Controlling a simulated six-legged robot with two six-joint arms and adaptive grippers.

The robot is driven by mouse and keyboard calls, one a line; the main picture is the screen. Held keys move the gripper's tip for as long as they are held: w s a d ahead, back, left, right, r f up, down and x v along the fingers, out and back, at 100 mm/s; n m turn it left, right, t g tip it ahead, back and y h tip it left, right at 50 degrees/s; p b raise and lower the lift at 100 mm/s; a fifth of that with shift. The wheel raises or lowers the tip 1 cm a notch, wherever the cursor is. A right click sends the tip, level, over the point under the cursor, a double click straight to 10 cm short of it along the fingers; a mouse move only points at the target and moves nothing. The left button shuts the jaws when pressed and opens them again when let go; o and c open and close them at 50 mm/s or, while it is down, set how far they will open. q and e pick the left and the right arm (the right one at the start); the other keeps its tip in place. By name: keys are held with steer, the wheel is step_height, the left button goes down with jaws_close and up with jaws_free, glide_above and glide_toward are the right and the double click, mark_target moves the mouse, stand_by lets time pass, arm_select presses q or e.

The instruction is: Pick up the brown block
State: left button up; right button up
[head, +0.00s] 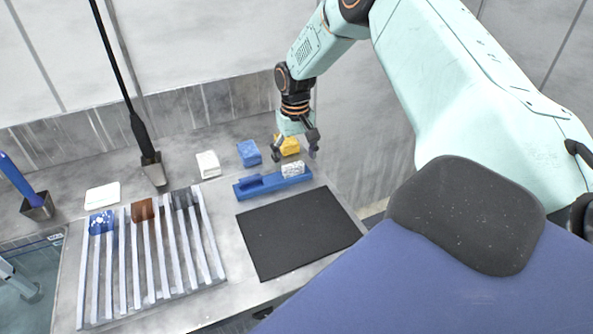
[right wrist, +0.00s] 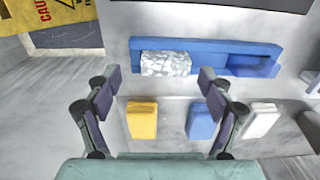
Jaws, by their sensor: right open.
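The brown block (head: 142,210) sits at the back end of a slotted rack of pale rails (head: 122,270), on the left part of the bench in the head view. It does not show in the right wrist view. My right gripper (head: 295,152) is open and empty, over the back right of the bench, well to the right of the brown block. In the right wrist view its two fingers (right wrist: 158,80) are spread apart, with nothing held between them. My left gripper is in neither view.
A blue holder (head: 255,187) with a white speckled block (head: 293,170) lies near my right gripper. Yellow (head: 289,144), blue (head: 249,154) and white (head: 208,164) blocks stand behind it. A black mat (head: 298,232) lies in front. A blue speckled block (head: 102,222) and dark block (head: 184,198) flank the brown one.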

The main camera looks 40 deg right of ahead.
steer(key=shift+f, duration=0.6)
steer(key=shift+a+f, duration=0.2)
steer(key=shift+a, duration=0.05)
steer(key=shift+w+a, duration=0.25)
steer(key=shift+a, duration=0.2)
steer(key=shift+s+d+f, duration=0.1)
steer(key=shift+s+d, duration=0.15)
steer(key=shift+d, duration=0.35)
steer(key=c, duration=0.4)
steer(key=shift+w+a, duration=0.15)
steer(key=shift+a, duration=0.3)
steer(key=c, duration=0.5)
steer(key=shift+d, duration=0.3)
steer(key=c, duration=0.4)
steer(key=shift+a, duration=0.15)
